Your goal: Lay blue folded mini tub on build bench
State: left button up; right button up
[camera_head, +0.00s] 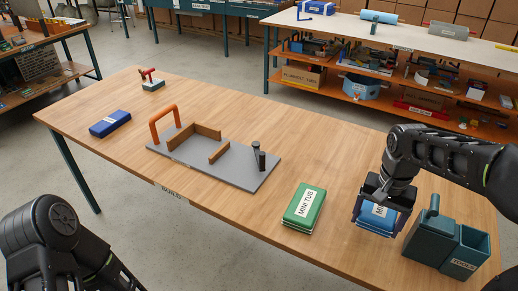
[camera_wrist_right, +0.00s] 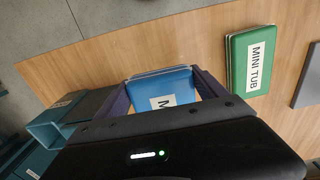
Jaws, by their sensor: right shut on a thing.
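The blue folded mini tub (camera_head: 377,222) has a white label partly covered by my gripper. My right gripper (camera_head: 381,211) points down and is shut on it, with a finger on each side. The tub is at the right part of the wooden build bench (camera_head: 225,108), between the green mini tub and a teal tool holder. I cannot tell whether it touches the bench top. The right wrist view shows the blue tub (camera_wrist_right: 163,82) between the dark fingers. My left arm shows at the lower left; its gripper is out of view.
The green mini tub (camera_head: 305,206) lies left of my right gripper. The teal tool holder (camera_head: 446,243) stands close on its right. A grey fixture plate (camera_head: 230,172) with an orange handle is mid-bench. A dark blue package (camera_head: 110,123) lies at the far left.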

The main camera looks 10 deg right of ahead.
send_over(363, 251)
jog(key=shift+f, duration=3.1)
jog(key=shift+f, duration=1.85)
jog(key=shift+f, duration=0.25)
jog(key=o, duration=1.5)
jog(key=shift+r, duration=0.1)
notch_tip(363, 251, up, 12)
jog(key=shift+r, duration=0.15)
